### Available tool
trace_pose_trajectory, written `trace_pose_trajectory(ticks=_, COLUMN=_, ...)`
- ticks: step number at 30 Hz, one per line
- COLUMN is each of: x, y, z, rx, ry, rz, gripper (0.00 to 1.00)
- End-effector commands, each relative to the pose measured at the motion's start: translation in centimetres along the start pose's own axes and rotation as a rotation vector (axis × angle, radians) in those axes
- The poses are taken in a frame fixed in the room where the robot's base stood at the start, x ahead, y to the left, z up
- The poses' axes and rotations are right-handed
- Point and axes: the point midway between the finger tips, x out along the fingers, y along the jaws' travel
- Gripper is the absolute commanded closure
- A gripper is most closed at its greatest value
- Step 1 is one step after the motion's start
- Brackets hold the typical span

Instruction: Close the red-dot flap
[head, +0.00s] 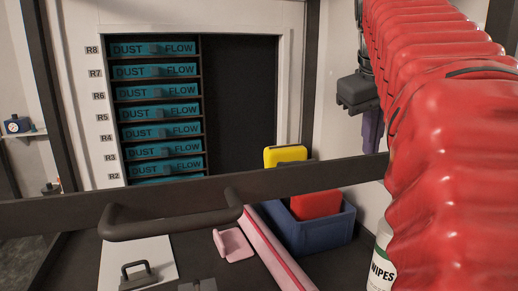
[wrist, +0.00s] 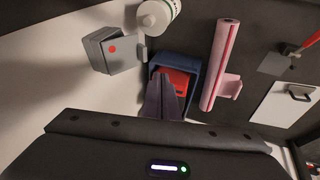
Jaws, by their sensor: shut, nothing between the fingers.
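In the wrist view, a small grey box (wrist: 96,37) is on the pale surface at upper left. Its grey flap (wrist: 122,60) carries a red dot (wrist: 112,50) and appears to stand out at an angle from the box; how far is hard to tell. A small grey tab (wrist: 142,50) shows at the flap's right edge. My gripper (wrist: 164,82) is shut and empty, below and right of the flap and apart from it. In the head view, my purple gripper fingers (head: 372,132) point down at the right. The box and flap are not visible in that view.
A white wipes bottle (wrist: 158,15) stands near the box. A pink roll (head: 272,245) lies left of the bin. A dark rail (head: 65,212) crosses the bench; teal drawers (head: 155,110) stand behind.

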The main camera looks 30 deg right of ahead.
Motion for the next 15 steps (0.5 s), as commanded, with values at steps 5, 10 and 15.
trace_pose_trajectory(ticks=5, x=-2.9, y=-0.3, z=0.0, rx=-0.001, ry=0.002, rz=0.0, gripper=1.0)
trace_pose_trajectory(ticks=10, x=-4.5, y=-0.4, z=0.0, rx=0.0, ry=0.001, rz=0.0, gripper=1.0)
trace_pose_trajectory(ticks=15, x=-5.0, y=-0.5, z=0.1, rx=0.001, ry=-0.001, rz=0.0, gripper=1.0)
